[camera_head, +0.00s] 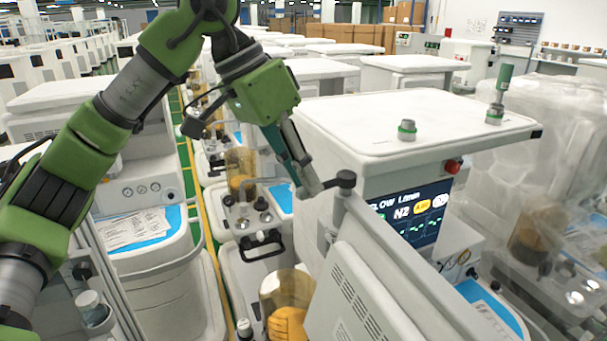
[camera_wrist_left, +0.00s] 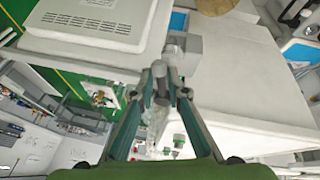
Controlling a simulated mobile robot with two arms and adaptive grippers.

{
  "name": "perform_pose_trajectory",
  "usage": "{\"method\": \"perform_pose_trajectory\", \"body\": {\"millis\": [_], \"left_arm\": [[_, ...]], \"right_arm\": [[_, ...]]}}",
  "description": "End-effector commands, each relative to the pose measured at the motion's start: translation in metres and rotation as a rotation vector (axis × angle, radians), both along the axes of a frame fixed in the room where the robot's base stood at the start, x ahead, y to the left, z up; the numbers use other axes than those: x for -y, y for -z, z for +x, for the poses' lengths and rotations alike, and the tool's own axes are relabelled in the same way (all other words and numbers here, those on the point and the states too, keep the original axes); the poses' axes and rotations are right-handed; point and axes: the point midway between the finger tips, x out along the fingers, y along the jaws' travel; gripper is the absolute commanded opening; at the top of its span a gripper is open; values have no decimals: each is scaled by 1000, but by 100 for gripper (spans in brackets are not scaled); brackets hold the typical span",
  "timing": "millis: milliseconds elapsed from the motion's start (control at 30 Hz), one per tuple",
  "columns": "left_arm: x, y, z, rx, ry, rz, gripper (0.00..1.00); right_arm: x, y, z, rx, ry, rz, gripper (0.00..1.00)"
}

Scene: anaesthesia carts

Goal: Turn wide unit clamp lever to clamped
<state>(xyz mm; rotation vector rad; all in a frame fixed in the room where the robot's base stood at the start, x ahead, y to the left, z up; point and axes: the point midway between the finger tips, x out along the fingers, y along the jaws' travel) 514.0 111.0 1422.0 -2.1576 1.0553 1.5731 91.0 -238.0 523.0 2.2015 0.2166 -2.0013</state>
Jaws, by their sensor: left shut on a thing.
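The wide unit (camera_head: 420,115) is a white cart with a flat top and a lit screen. Its clamp lever (camera_head: 330,184) is a short grey bar with a dark round end, at the top of a pale post beside the unit's left side. My left gripper (camera_head: 303,188) comes down from above and is shut on the lever's left part. In the left wrist view, the gripper's fingertips (camera_wrist_left: 161,92) close around the grey lever (camera_wrist_left: 160,70), which they partly hide. I cannot read any clamped or open marking. My right gripper is not in view.
A white louvred panel (camera_head: 365,290) stands just below the lever. A clear amber canister (camera_head: 287,305) is low in front. Green-collared fittings (camera_head: 407,130) stand on the unit's top. Other white carts crowd both sides, with a narrow green-floored aisle at left.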

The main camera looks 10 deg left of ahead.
Motion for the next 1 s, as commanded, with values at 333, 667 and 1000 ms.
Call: {"method": "perform_pose_trajectory", "body": {"millis": [333, 667, 1000], "left_arm": [[0, -1, 1, 2, -2, -2, 26], [-9, -24, -3, 5, -3, -3, 26], [-38, -88, -13, 5, -5, -2, 26]], "right_arm": [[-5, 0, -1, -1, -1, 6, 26], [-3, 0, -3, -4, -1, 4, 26], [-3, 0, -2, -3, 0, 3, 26]]}}
